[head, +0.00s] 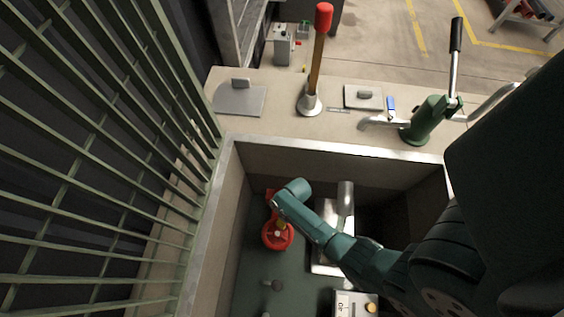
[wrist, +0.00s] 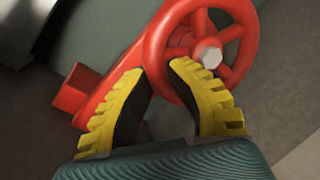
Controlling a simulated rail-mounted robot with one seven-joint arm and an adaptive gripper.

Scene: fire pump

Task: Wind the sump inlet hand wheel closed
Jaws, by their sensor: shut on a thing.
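The red sump inlet hand wheel (head: 266,237) sits low in the sump at the left of the head view, partly hidden under my arm's end. In the wrist view the spoked wheel (wrist: 237,33) fills the upper right, with a pale hex nut at its hub. A red body with a blocky end (wrist: 75,92) extends from it to the lower left. My gripper (wrist: 161,71) has its yellow-padded fingers on either side of the wheel's near rim and is shut on it. The exact contact is partly hidden by the fingertips.
The sump's concrete wall (head: 300,150) surrounds my arm. A green slatted grating (head: 90,160) stands close at the left. On the ledge are a red-topped lever (head: 317,60) and a green hand pump (head: 425,120). A white box (head: 345,304) lies at the bottom.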

